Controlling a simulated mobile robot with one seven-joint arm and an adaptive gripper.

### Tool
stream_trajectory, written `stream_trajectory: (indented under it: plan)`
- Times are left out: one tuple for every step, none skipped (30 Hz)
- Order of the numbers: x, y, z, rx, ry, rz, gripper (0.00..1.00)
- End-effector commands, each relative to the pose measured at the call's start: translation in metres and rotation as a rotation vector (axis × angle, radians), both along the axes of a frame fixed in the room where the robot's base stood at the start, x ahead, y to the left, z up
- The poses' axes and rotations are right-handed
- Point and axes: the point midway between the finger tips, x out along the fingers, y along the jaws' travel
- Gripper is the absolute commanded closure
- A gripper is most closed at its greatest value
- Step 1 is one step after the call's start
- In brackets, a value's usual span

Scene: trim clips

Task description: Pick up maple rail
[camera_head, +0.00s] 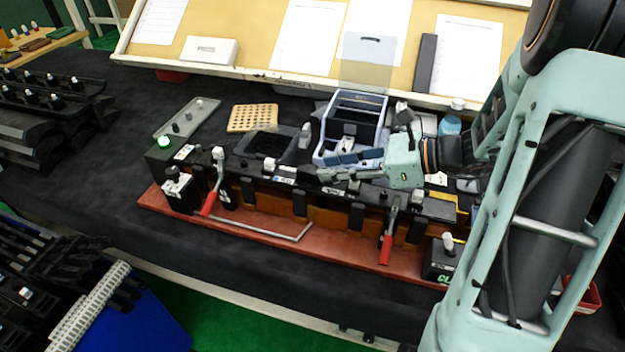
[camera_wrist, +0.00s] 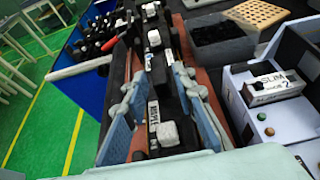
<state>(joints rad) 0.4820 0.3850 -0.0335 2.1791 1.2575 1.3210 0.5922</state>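A black part with a label reading MAPLE (camera_wrist: 153,122) and a pale knob (camera_wrist: 168,133) shows in the wrist view, between my fingers. I take it as the maple rail's place; the rail's own outline is hard to make out. My gripper (camera_wrist: 165,108) is open, with one blue-padded finger on each side of that part. No grasp shows, and I cannot tell whether the fingers touch anything. In the head view, my gripper (camera_head: 342,166) is over the back middle of the black fixture (camera_head: 262,178) and hides part of it.
Red-handled clamps (camera_head: 386,248) (camera_head: 208,203) stand along the fixture's front on a red base (camera_head: 270,225). A pale blue bin (camera_head: 345,105) labelled SLIM stands just behind my gripper. A perforated wooden block (camera_head: 253,118) lies behind.

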Motion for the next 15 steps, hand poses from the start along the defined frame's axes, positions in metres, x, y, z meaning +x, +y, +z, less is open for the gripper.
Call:
stream_trajectory:
  plan:
    - [0.001, 0.003, -0.001, 0.0, 0.001, 0.001, 0.75]
    - [0.001, 0.005, -0.003, 0.0, 0.001, 0.001, 0.75]
    - [0.002, 0.009, -0.005, 0.001, 0.002, 0.0, 0.75]
    - [0.003, 0.013, -0.007, 0.001, 0.003, 0.002, 0.75]
    - [0.004, 0.017, -0.009, 0.002, 0.004, 0.003, 0.75]
    - [0.005, 0.023, -0.012, 0.001, 0.004, 0.002, 0.75]
    - [0.006, 0.027, -0.014, 0.001, 0.003, 0.003, 0.75]
    - [0.008, 0.031, -0.017, 0.001, 0.002, 0.003, 0.75]
    - [0.01, 0.035, -0.019, 0.0, 0.002, 0.001, 0.75]
    - [0.011, 0.038, -0.02, -0.001, 0.001, 0.002, 0.75]
    - [0.013, 0.04, -0.021, 0.0, 0.002, 0.001, 0.75]
    - [0.014, 0.043, -0.023, -0.001, 0.001, 0.0, 0.75]
    - [0.015, 0.044, -0.023, -0.001, 0.001, 0.0, 0.75]
    - [0.015, 0.045, -0.024, -0.002, 0.001, 0.0, 0.75]
    - [0.015, 0.046, -0.024, -0.002, 0.0, -0.001, 0.75]
